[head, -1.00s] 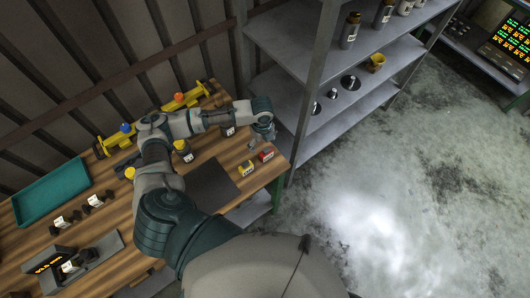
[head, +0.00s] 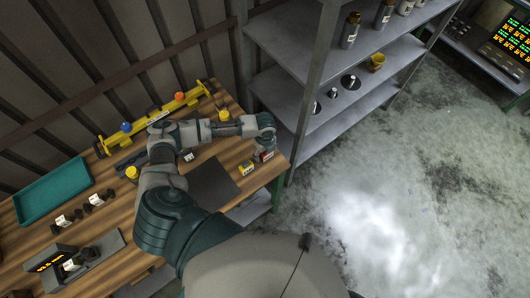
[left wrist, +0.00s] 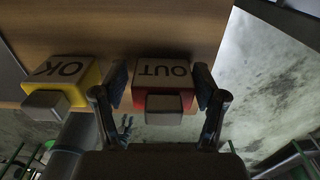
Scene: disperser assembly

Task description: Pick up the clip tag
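The red clip tag (left wrist: 162,84), with a white face marked OUT, lies near the wooden table's right edge. In the head view the red tag (head: 267,156) is partly covered by my left gripper (head: 264,150). In the left wrist view, my left gripper (left wrist: 160,92) has one finger on each side of the red tag. The fingers look open, with a small gap at the left side. The yellow clip tag (left wrist: 62,82), marked OK, lies to the left, outside the fingers; it also shows in the head view (head: 246,168). My right gripper is not in view.
A dark mat (head: 212,180) lies left of the tags. A yellow-capped bottle (head: 224,116) stands behind my forearm. A teal tray (head: 52,190) and a grey device (head: 80,262) are at the left. The metal shelf (head: 285,85) stands close behind the table's right end.

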